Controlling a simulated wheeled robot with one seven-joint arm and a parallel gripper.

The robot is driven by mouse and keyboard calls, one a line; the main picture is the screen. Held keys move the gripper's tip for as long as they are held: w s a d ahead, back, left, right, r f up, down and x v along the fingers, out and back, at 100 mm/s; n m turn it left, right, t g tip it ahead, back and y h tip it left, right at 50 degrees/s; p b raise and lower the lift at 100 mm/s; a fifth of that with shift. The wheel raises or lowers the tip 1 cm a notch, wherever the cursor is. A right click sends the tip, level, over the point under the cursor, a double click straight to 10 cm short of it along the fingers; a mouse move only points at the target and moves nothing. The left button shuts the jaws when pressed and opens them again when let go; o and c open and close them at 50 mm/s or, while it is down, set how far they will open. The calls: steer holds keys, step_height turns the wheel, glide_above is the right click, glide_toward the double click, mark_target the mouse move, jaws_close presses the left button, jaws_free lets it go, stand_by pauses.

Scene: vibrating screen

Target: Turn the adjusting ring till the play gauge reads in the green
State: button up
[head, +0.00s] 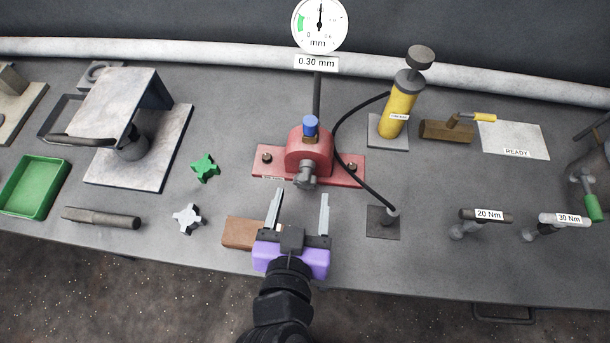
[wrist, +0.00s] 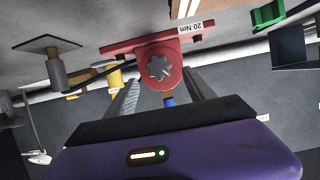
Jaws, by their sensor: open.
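The adjusting ring (head: 307,180) is a grey lobed knob on the front of a red housing (head: 310,150) with a blue cap. The ring shows face-on in the wrist view (wrist: 160,67). The play gauge (head: 320,26) stands on a post behind the housing. Its needle points almost straight up, outside the green band on the dial's left, and the plate (head: 317,63) below reads 0.30 mm. My gripper (head: 299,200) is open and empty in front of the ring. Its fingers point at the housing, one to each side of the ring, with no contact visible.
A yellow grease pump (head: 397,105) stands right of the housing, its black hose curving down to a dark plate (head: 384,224). A wooden block (head: 239,232) lies close left of my gripper. Green (head: 205,167) and grey (head: 187,218) star knobs lie further left. Wrenches (head: 485,216) lie right.

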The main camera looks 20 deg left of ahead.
mark_target(302, 184)
steer(key=p+x, duration=0.1)
steer(key=x, duration=0.5)
steer(key=shift+w+a+f, duration=0.1)
steer(key=shift+w, duration=0.15)
steer(key=c, duration=1.3)
steer(key=n+t+h, duration=0.1)
steer(key=n+h, duration=0.1)
steer(key=n, duration=0.1)
steer(key=shift+n+h, duration=0.4)
steer(key=shift+n+t+h+b, duration=0.45)
steer(key=shift+n+t+h, duration=0.25)
steer(key=shift+n, duration=1)
